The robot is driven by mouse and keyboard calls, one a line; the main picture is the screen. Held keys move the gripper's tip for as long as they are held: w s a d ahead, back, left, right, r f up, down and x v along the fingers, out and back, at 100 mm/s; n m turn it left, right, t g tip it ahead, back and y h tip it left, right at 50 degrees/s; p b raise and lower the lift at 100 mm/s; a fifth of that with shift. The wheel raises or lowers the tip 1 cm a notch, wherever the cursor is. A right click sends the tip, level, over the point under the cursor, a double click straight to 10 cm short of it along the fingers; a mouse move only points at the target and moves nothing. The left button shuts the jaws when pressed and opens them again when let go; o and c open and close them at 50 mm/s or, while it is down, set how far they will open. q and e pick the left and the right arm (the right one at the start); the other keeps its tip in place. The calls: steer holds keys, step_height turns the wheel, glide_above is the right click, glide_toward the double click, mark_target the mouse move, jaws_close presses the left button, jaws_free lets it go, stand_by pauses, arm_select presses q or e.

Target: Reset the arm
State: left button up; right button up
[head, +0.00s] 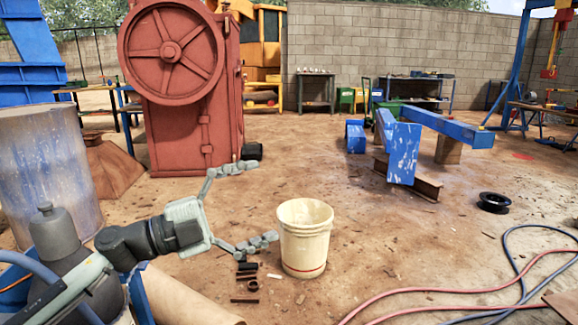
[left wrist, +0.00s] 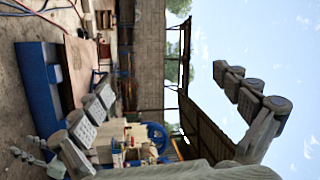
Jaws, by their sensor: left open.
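My left gripper (head: 245,205) reaches in from the lower left in the head view. Its two fingers are spread wide with nothing between them. In the left wrist view the open fingers (left wrist: 175,112) frame a wall, a roof and sky. The gripper is in the air to the left of a cream bucket (head: 304,245), and its lower finger appears close to the bucket in the picture; I cannot tell the depth between them. My right gripper is not in view.
A red jaw crusher (head: 185,120) with a large flywheel stands behind the gripper. A rusty drum (head: 45,165) is at left. Small dark parts (head: 246,282) lie beside the bucket. Hoses (head: 450,290) cross the ground at right. Blue beams (head: 403,150) lie farther back. Middle ground is mostly free.

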arm_select(q)
steer(key=w+a+f+n+t+y+p, duration=0.1)
steer(key=w+a+f+n+t+y, duration=0.5)
steer(key=a+f+n+t+y, duration=0.85)
step_height(320, 180, down, 6)
steer(key=s+a+n+g+y, duration=0.3)
steer(key=n+g, duration=0.3)
steer(key=n, duration=0.2)
steer(key=s+a+f+n+g+y+p, duration=0.1)
steer(key=s+a+f+n+g+y, duration=0.25)
steer(key=s+f+g, duration=0.65)
steer(key=s+f+g+h, duration=0.1)
steer(key=s+f+g, duration=0.2)
steer(key=s+f, duration=1.2)
steer(key=s, duration=0.4)
steer(key=shift+a+f+n+p, duration=0.2)
steer(key=shift+a+n+p, duration=0.2)
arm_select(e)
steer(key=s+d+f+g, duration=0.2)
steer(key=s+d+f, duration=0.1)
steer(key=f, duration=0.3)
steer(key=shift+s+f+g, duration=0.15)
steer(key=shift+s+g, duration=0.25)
arm_select(q)
steer(key=shift+s, duration=0.1)
